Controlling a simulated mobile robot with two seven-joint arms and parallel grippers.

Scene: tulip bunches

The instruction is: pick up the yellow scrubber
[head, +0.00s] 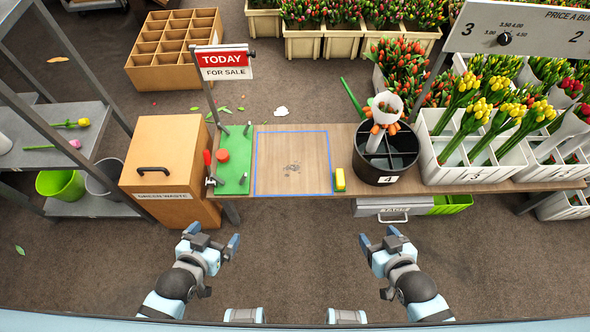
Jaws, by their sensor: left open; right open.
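The yellow scrubber (340,180) is a small yellow block at the front edge of the wooden bench, just right of the blue-outlined square and left of the black bucket. My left gripper (211,241) is open and empty, in front of the bench below the green mat. My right gripper (381,239) is open and empty, in front of the bench, below and to the right of the scrubber. Neither gripper touches anything.
The wooden bench (292,140) has a dark smudge inside its blue outline. A green mat (236,172) with a red knob lies left. A black divided bucket (372,165) holds a wrapped tulip bunch. White tulip crates (455,173) stand right; a wooden waste box (160,160) stands left.

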